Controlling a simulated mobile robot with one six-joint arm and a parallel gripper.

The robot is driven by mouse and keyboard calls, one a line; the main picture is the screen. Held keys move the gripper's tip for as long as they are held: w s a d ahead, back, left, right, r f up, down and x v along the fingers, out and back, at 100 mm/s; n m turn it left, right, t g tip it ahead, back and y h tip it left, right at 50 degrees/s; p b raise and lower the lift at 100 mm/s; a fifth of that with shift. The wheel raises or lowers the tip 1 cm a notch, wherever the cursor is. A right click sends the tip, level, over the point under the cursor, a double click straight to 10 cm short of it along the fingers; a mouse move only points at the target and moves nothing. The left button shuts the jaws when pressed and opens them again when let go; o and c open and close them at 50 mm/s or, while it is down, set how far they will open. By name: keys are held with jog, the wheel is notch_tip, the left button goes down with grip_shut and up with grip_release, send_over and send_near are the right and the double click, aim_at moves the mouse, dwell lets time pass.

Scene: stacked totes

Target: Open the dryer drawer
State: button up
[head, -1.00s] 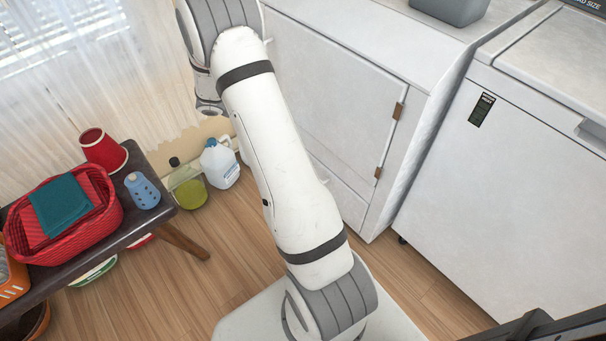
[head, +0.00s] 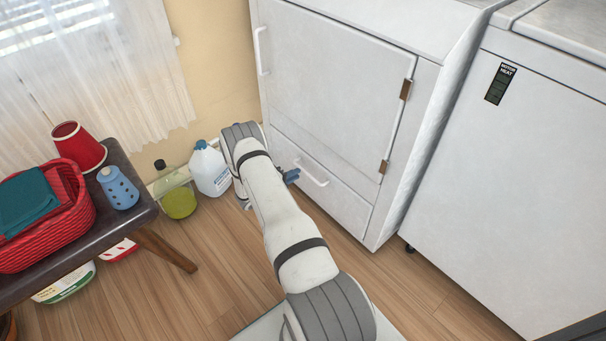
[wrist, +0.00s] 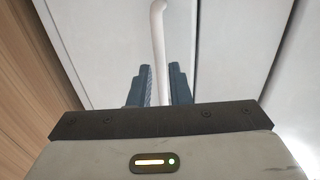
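The white dryer (head: 345,75) stands against the wall, with its lower drawer (head: 335,198) flush with the front. The drawer has a white bar handle (head: 313,174). My gripper (head: 291,176) is low in front of the drawer, by the left part of this handle. In the wrist view, the two dark blue fingers of my gripper (wrist: 160,84) are apart. The white handle (wrist: 158,40) shows between them in the picture, with narrow gaps at its sides. I cannot tell whether the fingertips reach around it or stop just short.
A white jug (head: 211,172) and a bottle with yellow-green liquid (head: 179,201) stand on the floor left of my arm. A dark bench (head: 130,212) with a red basket (head: 50,235) is farther left. Another white appliance (head: 500,190) is at right. Wood floor before the drawer is clear.

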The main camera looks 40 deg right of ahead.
aim_at(303, 171)
jog(key=b+x, duration=0.1)
jog(key=x, duration=0.4)
jog(key=shift+d, duration=0.15)
grip_shut()
